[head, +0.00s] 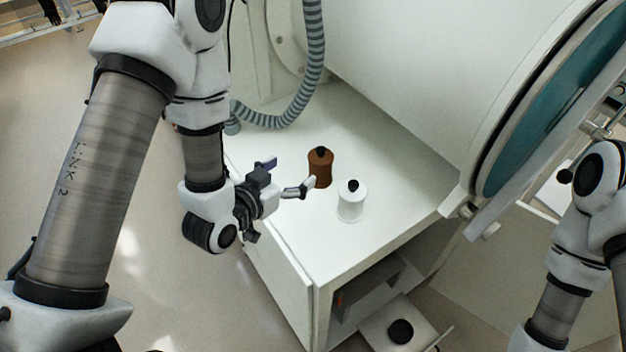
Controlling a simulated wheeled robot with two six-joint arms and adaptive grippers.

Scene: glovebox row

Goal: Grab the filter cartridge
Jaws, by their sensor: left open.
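My left gripper (286,176) is open and empty beside the left edge of the white cabinet top, its fingers pointing toward a brown bottle. The brown bottle (320,170) with a black cap stands upright on the top, just right of the fingertips and apart from the far one; whether the near one touches it I cannot tell. A white or clear jar (351,203) with a black knob stands to its right and nearer. A round black piece (400,332) lies in the pulled-out drawer below. I cannot tell which is the filter cartridge. My right gripper is out of view.
The white cabinet top (385,215) is clear around the two containers. A large white glovebox cylinder (425,80) with a teal round door rises behind. A grey ribbed hose (314,50) hangs at the back left. The open drawer (375,330) juts out at the front.

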